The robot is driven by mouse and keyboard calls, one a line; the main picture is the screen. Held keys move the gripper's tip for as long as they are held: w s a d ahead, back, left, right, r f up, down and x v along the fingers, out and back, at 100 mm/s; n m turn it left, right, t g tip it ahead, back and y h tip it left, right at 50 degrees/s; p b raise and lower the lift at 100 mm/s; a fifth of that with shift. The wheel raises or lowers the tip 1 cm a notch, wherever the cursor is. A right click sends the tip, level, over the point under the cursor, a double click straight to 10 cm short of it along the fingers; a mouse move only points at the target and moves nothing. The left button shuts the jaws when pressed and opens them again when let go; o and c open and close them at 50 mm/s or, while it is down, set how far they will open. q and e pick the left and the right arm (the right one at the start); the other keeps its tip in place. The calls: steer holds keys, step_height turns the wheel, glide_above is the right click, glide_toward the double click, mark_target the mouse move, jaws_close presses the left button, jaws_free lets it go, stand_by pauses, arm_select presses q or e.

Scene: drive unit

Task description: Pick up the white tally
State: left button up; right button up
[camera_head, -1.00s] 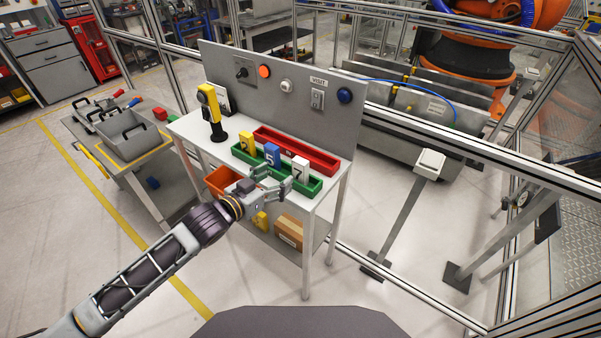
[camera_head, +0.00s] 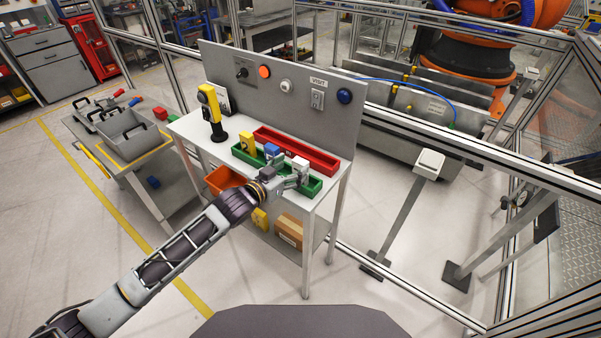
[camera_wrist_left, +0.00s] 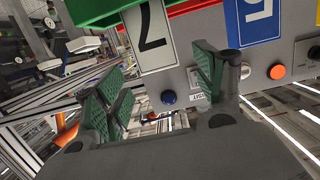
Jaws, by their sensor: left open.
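The white tally (camera_head: 300,163) stands upright near the right end of the green tray (camera_head: 315,187) on the workbench. In the left wrist view the white tally (camera_wrist_left: 148,38) shows a black 7 and lies between the two finger lines, ahead of them. My left gripper (camera_head: 299,181) is open and right in front of the tally in the head view, hiding its lower part. Its green-padded fingers (camera_wrist_left: 162,85) hold nothing; I cannot tell whether they touch the tally. My right gripper is not in view.
A blue tally (camera_head: 272,151) stands close to the left of the white one, and a yellow tally (camera_head: 248,143) farther left. A red tray (camera_head: 297,151) lies behind the green one. A grey panel (camera_head: 270,105) with buttons rises at the back.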

mark_target(298, 163)
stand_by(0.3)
arm_select(q)
steer(key=shift+r+p+x, duration=0.2)
steer(key=shift+p+x, duration=0.1)
steer(key=shift+x, duration=2.3)
steer(key=shift+f, duration=0.15)
steer(key=shift+c, duration=0.2)
steer(key=c, duration=1.1)
steer(key=shift+r, duration=5.05)
